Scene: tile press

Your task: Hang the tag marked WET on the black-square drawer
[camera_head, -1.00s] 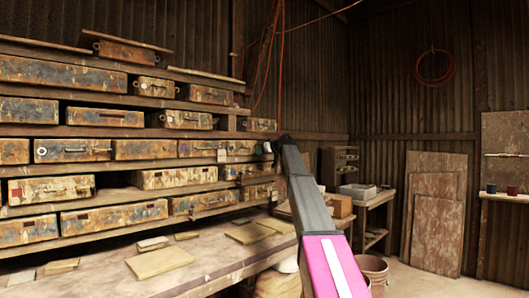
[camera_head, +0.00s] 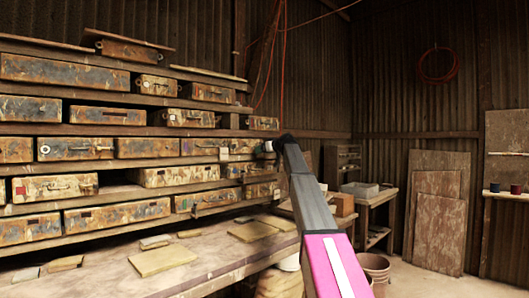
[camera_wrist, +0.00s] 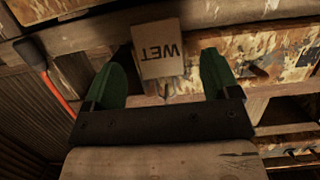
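A tan tag marked WET (camera_wrist: 160,48) appears upside down in the wrist view, in front of a drawer row. My gripper (camera_wrist: 162,66) has its two green fingers spread on either side of the tag, with a gap on each side. A small metal hook or wire shows by the tag's lower edge. In the head view a small pale tag (camera_head: 223,154) is on the rack's right part. The gripper itself is mostly hidden behind my arm there. One low drawer (camera_head: 117,215) bears a small dark mark, but I cannot tell whether it is a black square.
Several paint-worn drawers fill the rack (camera_head: 150,131) on the left. A workbench (camera_head: 215,258) below holds several flat tiles (camera_head: 163,258). A red cord (camera_wrist: 60,91) hangs at the left in the wrist view. A bucket (camera_head: 375,267) stands on the floor.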

